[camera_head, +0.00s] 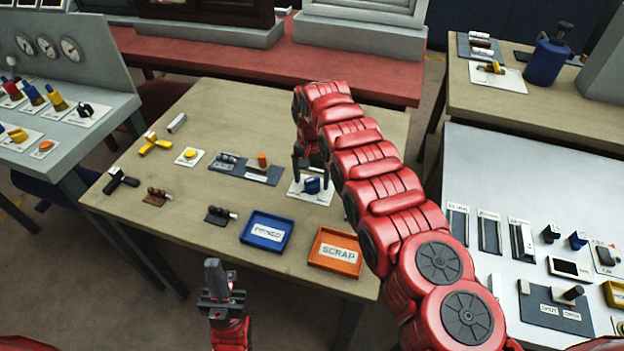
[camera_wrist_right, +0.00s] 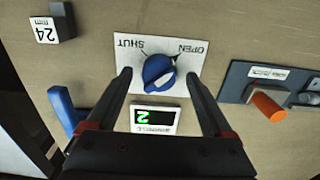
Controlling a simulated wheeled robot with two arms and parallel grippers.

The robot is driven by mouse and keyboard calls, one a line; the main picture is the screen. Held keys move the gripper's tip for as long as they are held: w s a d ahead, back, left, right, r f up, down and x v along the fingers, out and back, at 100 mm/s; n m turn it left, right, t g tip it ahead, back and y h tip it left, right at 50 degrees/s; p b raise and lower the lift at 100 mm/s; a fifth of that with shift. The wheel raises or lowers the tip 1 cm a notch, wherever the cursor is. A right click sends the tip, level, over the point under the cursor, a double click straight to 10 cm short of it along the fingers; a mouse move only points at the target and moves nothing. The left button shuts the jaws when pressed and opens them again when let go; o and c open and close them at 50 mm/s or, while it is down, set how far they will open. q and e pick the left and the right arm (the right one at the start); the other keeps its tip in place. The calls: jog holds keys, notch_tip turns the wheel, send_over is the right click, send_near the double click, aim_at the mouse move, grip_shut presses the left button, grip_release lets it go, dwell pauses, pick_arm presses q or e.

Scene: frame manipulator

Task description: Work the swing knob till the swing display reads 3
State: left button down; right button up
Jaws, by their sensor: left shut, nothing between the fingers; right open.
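A blue knob (camera_head: 312,185) sits on a white plate on the wooden table; it also shows in the right wrist view (camera_wrist_right: 158,73), with the labels SHUT and OPEN beside it. A small display (camera_wrist_right: 155,119) by the plate shows a green digit that looks like 2; its label is too small to read. My right gripper (camera_head: 310,160) is open above the plate, its fingers on either side of the knob in the wrist view; contact cannot be told. My left gripper (camera_head: 213,272) is shut and empty in front of the table.
A blue tray (camera_head: 266,231) and an orange SCRAP tray (camera_head: 336,251) stand near the table's front edge. A dark panel with an orange knob (camera_head: 262,160) lies beside the white plate. A grey bench with controls (camera_head: 490,190) is at the right.

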jog(key=shift+f, duration=0.5)
jog(key=shift+d, duration=0.1)
grip_shut()
